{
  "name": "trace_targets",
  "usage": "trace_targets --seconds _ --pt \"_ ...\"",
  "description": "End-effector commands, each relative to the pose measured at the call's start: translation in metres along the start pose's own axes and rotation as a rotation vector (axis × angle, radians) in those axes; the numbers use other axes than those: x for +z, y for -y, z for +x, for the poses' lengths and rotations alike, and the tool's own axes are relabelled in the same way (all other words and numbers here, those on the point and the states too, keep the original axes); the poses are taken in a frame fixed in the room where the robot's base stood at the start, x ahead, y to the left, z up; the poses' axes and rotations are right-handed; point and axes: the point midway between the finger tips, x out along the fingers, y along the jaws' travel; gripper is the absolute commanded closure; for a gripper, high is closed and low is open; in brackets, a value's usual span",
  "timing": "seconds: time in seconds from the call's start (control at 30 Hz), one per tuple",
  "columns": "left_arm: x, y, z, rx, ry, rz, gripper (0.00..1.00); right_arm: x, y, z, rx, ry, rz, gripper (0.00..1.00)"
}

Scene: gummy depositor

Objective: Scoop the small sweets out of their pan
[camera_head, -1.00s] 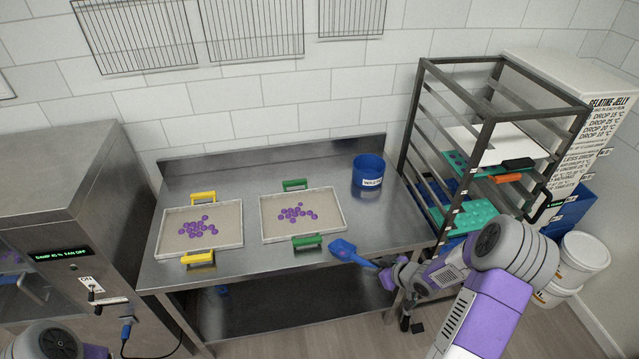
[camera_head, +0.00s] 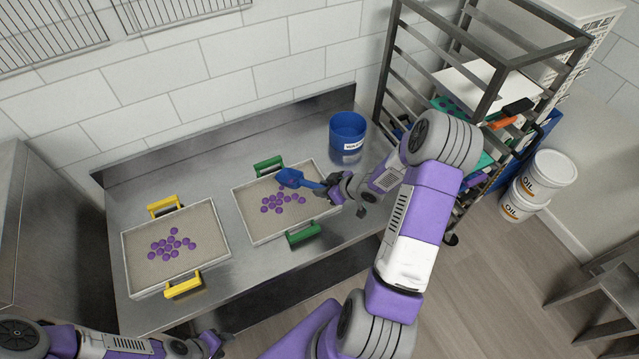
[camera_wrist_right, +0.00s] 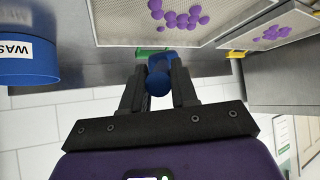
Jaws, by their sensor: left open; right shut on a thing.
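Two shallow pans with purple sweets sit on the steel table. The green-handled pan (camera_head: 248,210) holds a cluster of sweets (camera_head: 277,203); the yellow-handled pan (camera_head: 143,272) holds another cluster (camera_head: 170,246). My right gripper (camera_head: 342,186) is shut on the handle of a blue scoop (camera_head: 291,177). The scoop's bowl is over the far part of the green-handled pan, beyond its sweets; its exact height is unclear. In the right wrist view the scoop (camera_wrist_right: 158,83) shows between the fingers. My left gripper (camera_head: 213,344) is open and empty, low in front of the table.
A blue labelled tub (camera_head: 346,143) stands at the table's back right. A metal rack (camera_head: 387,65) with trays is to the right. White oil buckets (camera_head: 540,178) stand on the floor. The table between the pans is clear.

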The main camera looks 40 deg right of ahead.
Motion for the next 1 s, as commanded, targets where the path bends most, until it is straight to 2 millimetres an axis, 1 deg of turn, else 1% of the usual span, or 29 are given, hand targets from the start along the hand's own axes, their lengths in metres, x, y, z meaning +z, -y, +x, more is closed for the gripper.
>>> trace_targets --seconds 0.57,0.8,1.0 --pt "-0.002 0.016 0.043 0.0 -0.001 0.0 0.57 0.029 0.0 0.031 0.001 -0.001 0.0 1.0" --pt "-0.003 0.02 0.053 0.0 -0.001 0.0 0.57 0.035 0.0 0.046 -0.001 -0.001 -0.001 1.0" --pt "-0.003 0.021 0.055 0.0 -0.001 0.0 0.57 0.036 0.0 0.049 0.0 -0.001 0.0 1.0"
